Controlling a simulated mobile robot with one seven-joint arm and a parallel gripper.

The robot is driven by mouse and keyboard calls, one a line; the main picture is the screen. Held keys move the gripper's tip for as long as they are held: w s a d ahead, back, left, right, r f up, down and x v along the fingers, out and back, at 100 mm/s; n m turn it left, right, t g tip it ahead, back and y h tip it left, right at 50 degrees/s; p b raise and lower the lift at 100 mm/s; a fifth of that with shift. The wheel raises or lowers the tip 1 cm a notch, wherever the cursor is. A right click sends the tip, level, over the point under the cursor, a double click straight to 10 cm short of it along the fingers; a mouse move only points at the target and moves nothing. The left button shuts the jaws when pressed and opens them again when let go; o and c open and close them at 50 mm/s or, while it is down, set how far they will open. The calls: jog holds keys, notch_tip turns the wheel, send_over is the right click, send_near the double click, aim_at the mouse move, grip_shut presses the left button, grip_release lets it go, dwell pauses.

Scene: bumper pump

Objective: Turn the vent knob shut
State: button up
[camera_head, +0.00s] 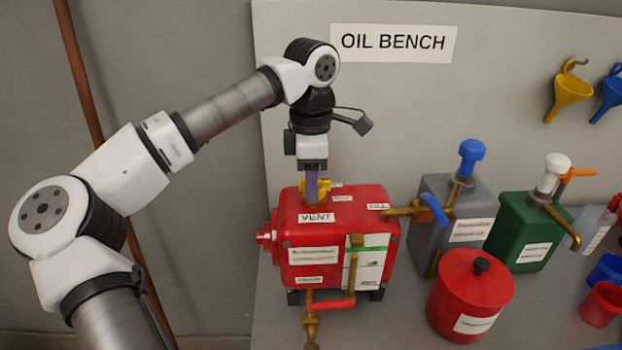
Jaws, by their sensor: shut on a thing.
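The red tank (290,235) stands on the bench, with a white VENT label on its top near the front. The yellow vent knob (325,187) sits on top of the tank, just behind that label. My gripper (317,190) points straight down from above and is shut on the knob. The fingers hide part of the knob, and I cannot tell from this view how far it is turned.
Brass taps with a red lever (332,304) and a blue lever (434,208) stick out from the tank. A red lidded pot (465,296), a grey can (440,195) and a green can (520,230) stand to the right. Funnels (571,91) hang on the back panel.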

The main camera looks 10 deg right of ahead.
jog(key=o, duration=1)
notch_tip(320, 180, up, 14)
jog(key=shift+b, duration=0.3)
jog(key=shift+f, duration=0.15)
